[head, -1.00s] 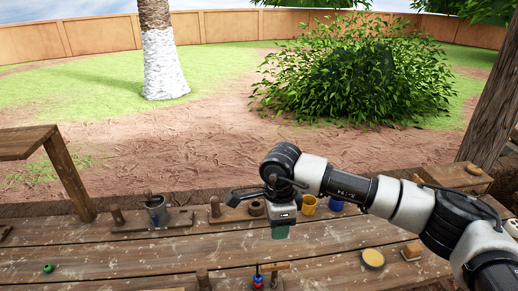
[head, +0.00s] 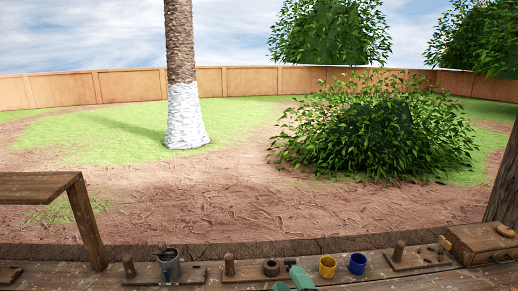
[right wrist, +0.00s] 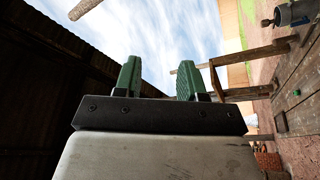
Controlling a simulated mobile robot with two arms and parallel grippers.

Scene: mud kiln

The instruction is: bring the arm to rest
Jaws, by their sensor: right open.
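My right gripper (head: 294,282) shows only as green fingertips at the bottom edge of the head view, over the near part of the wooden bench. The rest of my right arm is below the picture. In the right wrist view the right gripper (right wrist: 159,80) has its two green fingers apart, with sky and nothing held between them. My left gripper is in neither view.
A wooden shelf (head: 35,186) stands at left. Beyond lies open ground.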

